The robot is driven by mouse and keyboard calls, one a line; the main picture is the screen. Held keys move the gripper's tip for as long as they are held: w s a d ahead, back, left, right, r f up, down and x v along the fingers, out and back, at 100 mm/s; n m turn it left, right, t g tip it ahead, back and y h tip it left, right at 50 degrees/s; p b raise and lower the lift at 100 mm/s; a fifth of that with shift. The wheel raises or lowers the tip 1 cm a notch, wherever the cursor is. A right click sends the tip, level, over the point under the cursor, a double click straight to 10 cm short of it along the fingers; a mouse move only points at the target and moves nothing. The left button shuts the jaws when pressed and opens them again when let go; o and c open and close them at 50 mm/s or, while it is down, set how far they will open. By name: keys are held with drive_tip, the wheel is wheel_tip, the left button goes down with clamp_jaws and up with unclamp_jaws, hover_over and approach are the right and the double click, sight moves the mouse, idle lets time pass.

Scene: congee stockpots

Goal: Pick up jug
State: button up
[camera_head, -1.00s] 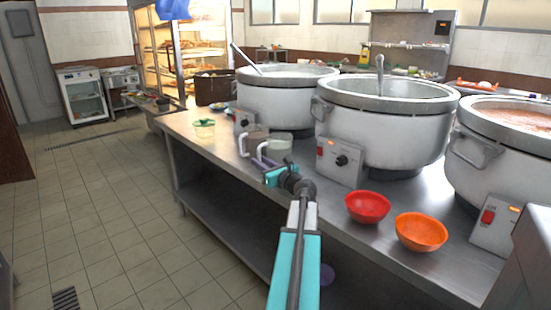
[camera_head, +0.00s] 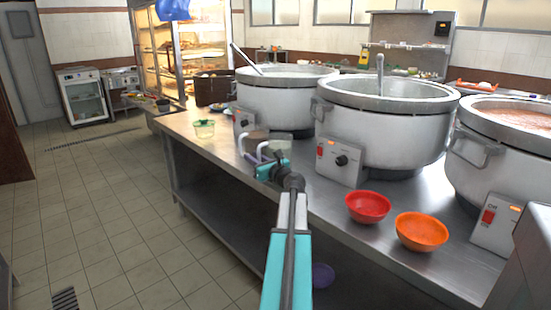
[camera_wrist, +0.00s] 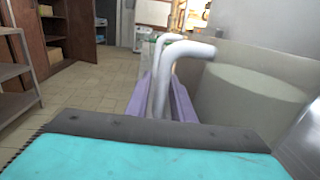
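A pale, see-through jug (camera_head: 280,147) stands on the steel counter in front of the left pot. A brownish jug (camera_head: 257,137) stands just behind and left of it. My gripper (camera_head: 257,157) is at the near jug's handle side, partly hiding it. In the wrist view, the jug (camera_wrist: 250,105) fills the right side and its white handle (camera_wrist: 185,50) reaches left between my two purple fingers (camera_wrist: 162,100). The fingers are apart, one on each side of the handle. I cannot tell whether either touches it. A second white handle shows just behind.
Large pots stand behind, the middle one (camera_head: 385,125) close to the jug. A red bowl (camera_head: 367,207) and an orange bowl (camera_head: 422,232) sit to the right. A small green-lidded tub (camera_head: 204,129) stands left. The counter's front edge runs under my arm.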

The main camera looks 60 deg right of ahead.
clamp_jaws()
drive_tip(key=shift+r, duration=0.1)
idle(1.3)
